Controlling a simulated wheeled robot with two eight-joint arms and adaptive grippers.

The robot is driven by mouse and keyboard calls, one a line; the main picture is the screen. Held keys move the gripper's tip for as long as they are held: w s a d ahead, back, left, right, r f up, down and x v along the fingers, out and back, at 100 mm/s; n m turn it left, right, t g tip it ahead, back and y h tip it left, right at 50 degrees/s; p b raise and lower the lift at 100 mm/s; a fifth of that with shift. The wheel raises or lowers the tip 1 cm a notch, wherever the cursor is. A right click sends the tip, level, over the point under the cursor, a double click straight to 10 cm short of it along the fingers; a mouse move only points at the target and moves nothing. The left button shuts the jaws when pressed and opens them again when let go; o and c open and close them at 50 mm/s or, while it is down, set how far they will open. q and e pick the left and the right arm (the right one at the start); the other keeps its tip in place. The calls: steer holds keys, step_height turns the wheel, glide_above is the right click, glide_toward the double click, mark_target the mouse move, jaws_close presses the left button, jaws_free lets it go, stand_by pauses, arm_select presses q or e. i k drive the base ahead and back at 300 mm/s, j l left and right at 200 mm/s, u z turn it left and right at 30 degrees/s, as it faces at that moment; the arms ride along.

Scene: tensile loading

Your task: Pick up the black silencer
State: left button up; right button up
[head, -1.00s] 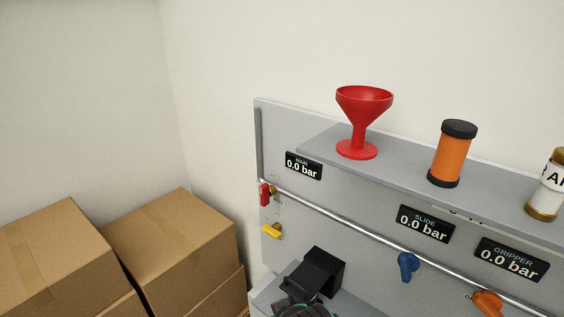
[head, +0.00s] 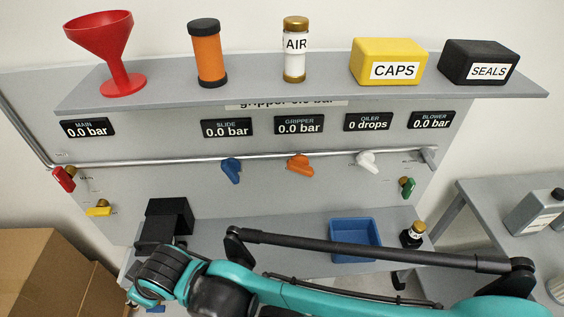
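I cannot pick out a black silencer for certain in the head view. A black block-shaped thing (head: 168,218) stands at the left end of the grey bench, at the foot of the panel. A small black bottle (head: 412,235) with a pale label and gold neck stands at the bench's right end. My teal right arm reaches across the front from the right, and its far end lies just in front of the black block. No gripper fingers show on it. My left gripper is not in view.
The shelf (head: 330,88) carries a red funnel (head: 110,45), an orange cylinder (head: 208,52), an AIR bottle (head: 295,50), a yellow CAPS box (head: 388,62) and a black SEALS box (head: 478,62). A blue tray (head: 355,240) sits on the bench. Cardboard boxes (head: 35,270) stand left.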

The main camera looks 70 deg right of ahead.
mark_target(418, 228)
steer(key=z, duration=0.9)
steer(key=l+z, duration=0.1)
steer(key=z, duration=1.3)
steer(key=l+z, duration=0.1)
steer(key=z, duration=0.8)
steer(key=i+z, duration=0.1)
steer(key=z, duration=0.35)
steer(key=i+l+u, duration=0.2)
steer(key=i+l, duration=0.25)
